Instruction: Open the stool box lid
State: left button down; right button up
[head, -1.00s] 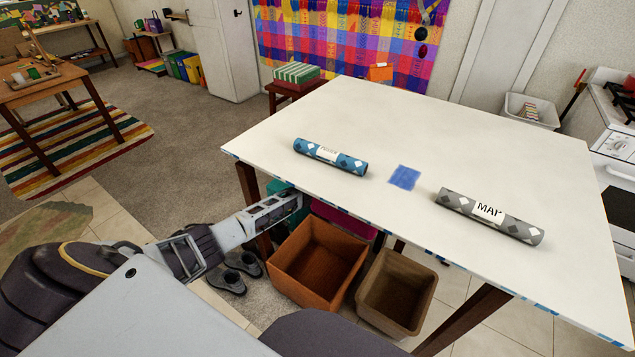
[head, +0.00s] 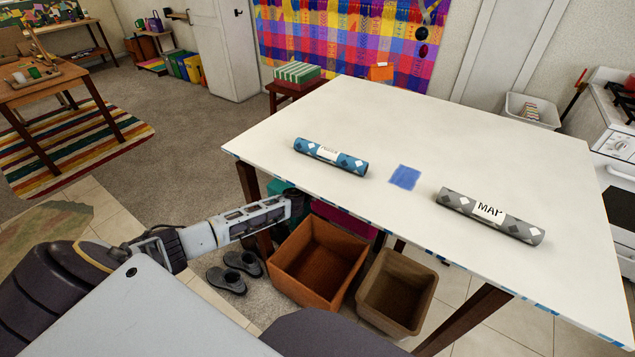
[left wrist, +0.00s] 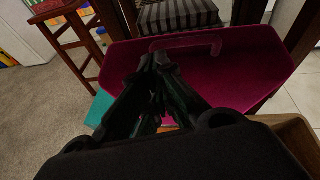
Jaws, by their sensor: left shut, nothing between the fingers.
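A box with a green and white striped top (head: 298,71) sits on a dark red-brown wooden stool (head: 287,91) behind the table's far left corner. Its top looks closed. My left gripper (left wrist: 158,62) is shut and empty in the left wrist view, in front of a magenta box (left wrist: 235,75) with a handle-like loop along its far edge. I cannot tell whether the fingers touch it. In the head view the left wrist reaches under the table's left edge, and its fingertips are hidden. The left gripper is well short of the striped box. My right gripper is not in view.
The white table (head: 400,120) holds a blue roll (head: 330,157), a blue patch and a grey MAP roll (head: 489,214). An orange-brown crate (head: 318,262) and a tan bin (head: 396,290) stand below. A table leg (head: 250,188) is close to my left arm.

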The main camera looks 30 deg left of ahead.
pick_arm(q)
jog(key=shift+v, duration=1.9)
jog(key=shift+f, duration=0.1)
